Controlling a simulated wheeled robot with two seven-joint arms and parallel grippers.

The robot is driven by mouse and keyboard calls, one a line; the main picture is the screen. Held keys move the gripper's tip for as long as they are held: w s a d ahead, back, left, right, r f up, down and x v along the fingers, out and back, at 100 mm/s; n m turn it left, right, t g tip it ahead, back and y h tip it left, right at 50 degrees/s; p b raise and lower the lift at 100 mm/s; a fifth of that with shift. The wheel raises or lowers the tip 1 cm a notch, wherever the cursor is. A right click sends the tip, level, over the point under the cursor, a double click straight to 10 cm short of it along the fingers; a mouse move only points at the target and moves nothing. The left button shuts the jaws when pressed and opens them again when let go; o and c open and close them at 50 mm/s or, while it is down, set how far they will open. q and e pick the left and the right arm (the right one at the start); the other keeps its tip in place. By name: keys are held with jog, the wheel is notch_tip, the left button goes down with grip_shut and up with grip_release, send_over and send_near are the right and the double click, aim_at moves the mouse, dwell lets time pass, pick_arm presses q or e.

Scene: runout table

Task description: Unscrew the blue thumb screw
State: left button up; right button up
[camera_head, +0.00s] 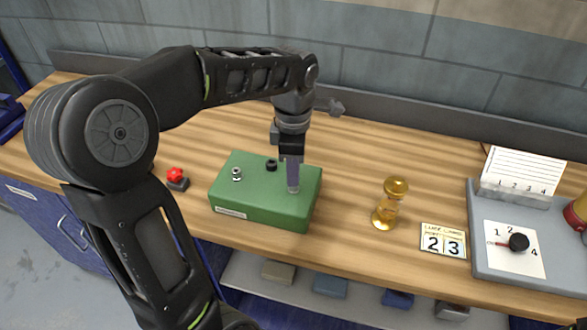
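A green box (245,205) stands on the wooden table. On its top are a silver screw (237,175) at the left and a black knob (271,165) at the back. My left gripper (293,188) points straight down at the right part of the box top. Its fingers look close together, and I cannot tell whether anything is between them. No blue thumb screw shows clearly; the fingers hide the spot under them. My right gripper is not in view.
A red knob on a dark base (176,177) stands left of the box. To the right are a brass hourglass (390,204), a number card (443,241) and a grey panel with a black dial (518,242). Bare wood (345,170) lies between box and hourglass.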

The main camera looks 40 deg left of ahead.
pick_arm(q)
jog(key=shift+o, duration=1.4)
notch_tip(320, 180, up, 6)
jog(key=p, duration=0.4)
jog(key=shift+r+p, duration=0.1)
jog(key=shift+p, duration=0.3)
